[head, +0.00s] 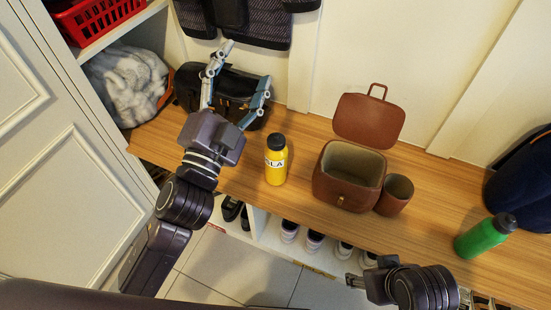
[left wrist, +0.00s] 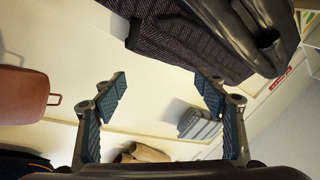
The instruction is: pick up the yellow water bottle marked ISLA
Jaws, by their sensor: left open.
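The yellow water bottle (head: 276,166) has a black cap and stands upright on the wooden bench top, near its front edge. Its white label shows dark letters ending in "LA"; the first letters are not clear. My left gripper (head: 248,64) is open and empty, with its fingers pointing up and away toward the wall, behind and left of the bottle and apart from it. In the left wrist view its two spread fingers (left wrist: 162,88) have nothing between them, and the bottle does not show. My right gripper (head: 357,281) is low in front of the bench; its jaws are unclear.
A black bag (head: 222,98) sits behind my left gripper, below a hanging dark garment (head: 262,22). Right of the bottle are an open brown case (head: 349,178) and a brown cup (head: 396,193). A green bottle (head: 485,236) leans or lies farther right. Shoes fill cubbies below.

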